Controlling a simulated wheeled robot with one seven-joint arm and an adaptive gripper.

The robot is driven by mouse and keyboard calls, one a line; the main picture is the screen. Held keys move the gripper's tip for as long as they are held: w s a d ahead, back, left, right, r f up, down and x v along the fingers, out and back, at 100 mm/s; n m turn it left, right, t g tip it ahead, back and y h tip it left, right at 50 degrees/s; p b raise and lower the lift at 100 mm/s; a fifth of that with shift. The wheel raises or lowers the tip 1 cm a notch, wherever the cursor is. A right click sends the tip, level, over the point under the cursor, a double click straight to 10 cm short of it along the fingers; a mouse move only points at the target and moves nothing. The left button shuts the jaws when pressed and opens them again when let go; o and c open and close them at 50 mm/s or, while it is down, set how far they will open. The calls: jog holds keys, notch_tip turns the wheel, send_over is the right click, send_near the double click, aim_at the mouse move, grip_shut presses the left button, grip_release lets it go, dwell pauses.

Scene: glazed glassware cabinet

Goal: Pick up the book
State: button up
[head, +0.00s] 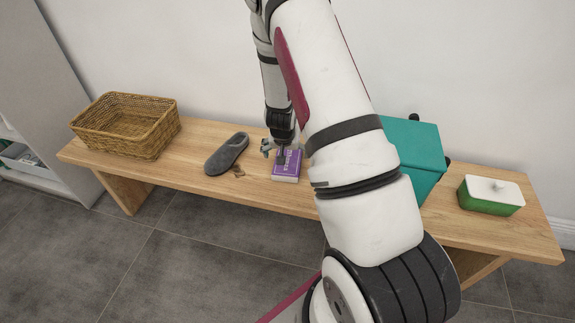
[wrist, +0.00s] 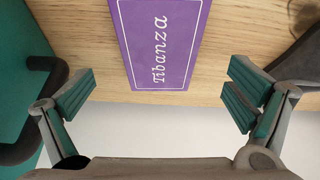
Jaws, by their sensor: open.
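The purple book (head: 287,166) lies flat on the wooden bench in the head view, near the bench's middle. In the wrist view the book (wrist: 159,45) shows a purple cover with a thin white border and the title "Tibanza". My gripper (head: 275,150) is just above the book in the head view, at its far end. In the wrist view my gripper (wrist: 158,98) is open, one finger to each side of the book and apart from it. Nothing is between the fingers' pads but the view of the book and bench. The book's upper end is cut off in the wrist view.
A wall is behind.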

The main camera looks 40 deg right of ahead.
aim_at(288, 161)
jog(key=b+x, duration=0.2)
jog(key=x, duration=0.3)
jog(key=shift+s+a+f, duration=0.1)
jog(key=shift+s+f, duration=0.05)
jog(key=shift+f, duration=0.1)
jog(key=c, duration=1.4)
